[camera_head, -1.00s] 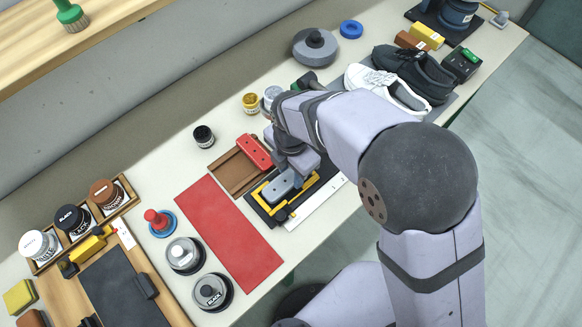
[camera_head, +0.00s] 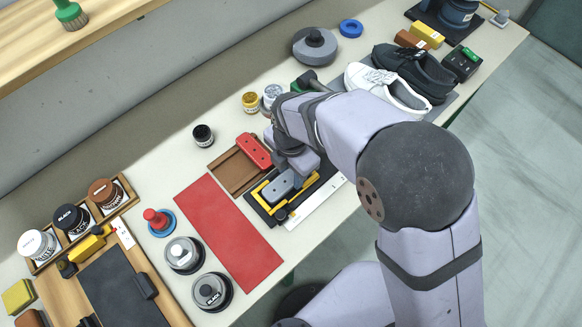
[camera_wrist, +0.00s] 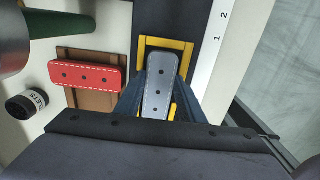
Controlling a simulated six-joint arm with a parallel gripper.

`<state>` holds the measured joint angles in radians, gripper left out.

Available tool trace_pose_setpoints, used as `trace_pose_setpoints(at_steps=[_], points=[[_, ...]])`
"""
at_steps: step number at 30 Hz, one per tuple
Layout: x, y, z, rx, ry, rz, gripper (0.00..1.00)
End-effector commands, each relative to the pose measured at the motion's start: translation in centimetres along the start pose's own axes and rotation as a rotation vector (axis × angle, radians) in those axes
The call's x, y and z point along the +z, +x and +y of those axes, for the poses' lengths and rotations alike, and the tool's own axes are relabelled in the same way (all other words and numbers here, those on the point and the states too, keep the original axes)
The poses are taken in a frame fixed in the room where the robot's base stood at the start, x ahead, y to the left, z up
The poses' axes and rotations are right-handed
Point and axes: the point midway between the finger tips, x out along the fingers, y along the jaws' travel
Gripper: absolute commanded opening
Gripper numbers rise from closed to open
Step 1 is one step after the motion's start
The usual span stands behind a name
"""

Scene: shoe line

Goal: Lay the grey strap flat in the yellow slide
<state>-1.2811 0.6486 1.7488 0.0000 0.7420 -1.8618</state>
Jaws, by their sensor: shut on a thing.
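The grey strap (camera_wrist: 159,85), with white stitching and several dark holes, lies lengthwise over the yellow slide (camera_wrist: 182,48) in the wrist view. In the head view the grey strap (camera_head: 278,188) is between the yellow sides of the slide (camera_head: 296,209). My gripper (camera_wrist: 150,100) is shut on the strap at its near part, with dark fingers on both sides. In the head view my gripper (camera_head: 291,172) hangs right over the slide. I cannot tell whether the strap touches the slide's floor.
A red strap (camera_wrist: 85,76) lies across a brown wooden tray (camera_wrist: 103,98) beside the slide. A white ruler strip (camera_head: 318,206) runs along the slide's dark base. A red mat (camera_head: 228,233) lies to the left. Shoes (camera_head: 413,72) stand at the back right.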

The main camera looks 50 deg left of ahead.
Motion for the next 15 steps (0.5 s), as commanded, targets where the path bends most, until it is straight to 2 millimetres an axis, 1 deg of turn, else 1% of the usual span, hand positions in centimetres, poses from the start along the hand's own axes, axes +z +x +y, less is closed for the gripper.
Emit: trace_pose_setpoints(at_steps=[8, 9, 11, 15], points=[[-0.04, 0.23, -0.11, -0.003, 0.0, 0.001, 0.13], [-0.05, 0.24, -0.11, -0.003, 0.0, 0.001, 0.42], [-0.06, 0.26, -0.15, -0.005, 0.0, 0.002, 0.57], [-0.07, 0.33, -0.29, -0.009, 0.0, 0.003, 0.57]])
